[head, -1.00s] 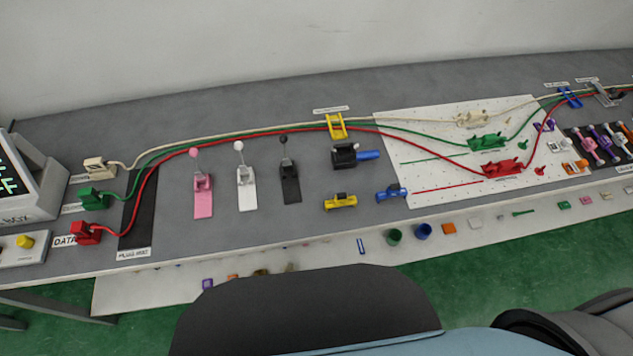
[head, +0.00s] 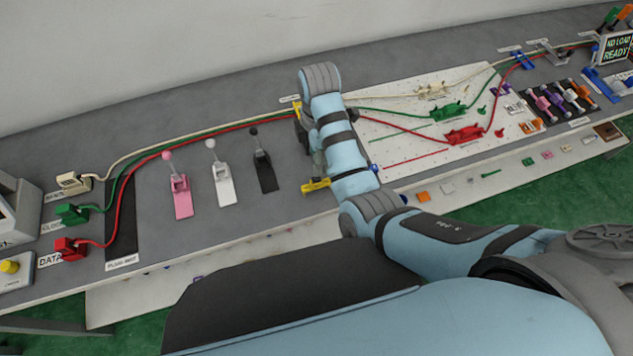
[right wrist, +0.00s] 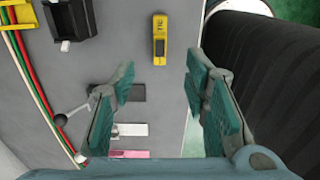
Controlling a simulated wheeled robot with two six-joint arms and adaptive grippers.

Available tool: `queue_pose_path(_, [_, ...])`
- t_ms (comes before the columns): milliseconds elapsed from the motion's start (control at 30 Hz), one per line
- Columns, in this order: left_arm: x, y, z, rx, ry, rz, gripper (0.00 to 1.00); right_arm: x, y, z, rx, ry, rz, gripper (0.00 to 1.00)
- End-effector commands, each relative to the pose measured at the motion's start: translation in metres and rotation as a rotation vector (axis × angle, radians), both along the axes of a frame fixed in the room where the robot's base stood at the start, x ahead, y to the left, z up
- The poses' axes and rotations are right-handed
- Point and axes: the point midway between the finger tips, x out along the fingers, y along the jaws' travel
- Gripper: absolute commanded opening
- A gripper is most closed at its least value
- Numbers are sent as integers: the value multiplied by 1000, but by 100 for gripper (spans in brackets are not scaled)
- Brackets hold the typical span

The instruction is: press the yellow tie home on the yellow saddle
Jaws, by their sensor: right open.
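The yellow tie (right wrist: 160,45), a small block with a dark recess and TIE lettering, lies on the grey bench near its front edge. In the head view the tie (head: 316,185) shows partly beside my right arm. My right gripper (right wrist: 160,78) is open and empty; in the wrist view the tie appears just beyond and between its fingertips, apart from them. The yellow saddle (right wrist: 15,18) is at the wrist view's upper left corner, with the cables running to it. In the head view my arm hides most of the saddle (head: 297,108). My left gripper is not in view.
A black clamp (right wrist: 70,20) stands between saddle and tie in the wrist view. The black lever (head: 262,160), white lever (head: 220,172) and pink lever (head: 179,185) stand left of my arm. Red, green and white cables run behind them. A white pegboard (head: 405,150) lies to the right.

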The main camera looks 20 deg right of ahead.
Motion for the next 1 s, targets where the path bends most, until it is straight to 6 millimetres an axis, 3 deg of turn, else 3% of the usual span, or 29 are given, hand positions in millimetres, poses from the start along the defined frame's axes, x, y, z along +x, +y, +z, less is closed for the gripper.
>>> queue_pose_path(100, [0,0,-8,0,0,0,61,-2,-1,-37,-1,6,-2,42])
queue_pose_path(200, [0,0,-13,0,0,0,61,-1,-1,-61,0,3,-3,42])
queue_pose_path(600, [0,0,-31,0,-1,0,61,0,0,-126,1,1,-6,42])
queue_pose_path(833, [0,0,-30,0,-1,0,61,0,0,-127,1,-1,-7,42])
queue_pose_path(1000, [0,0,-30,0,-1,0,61,0,0,-127,1,-1,-7,14])
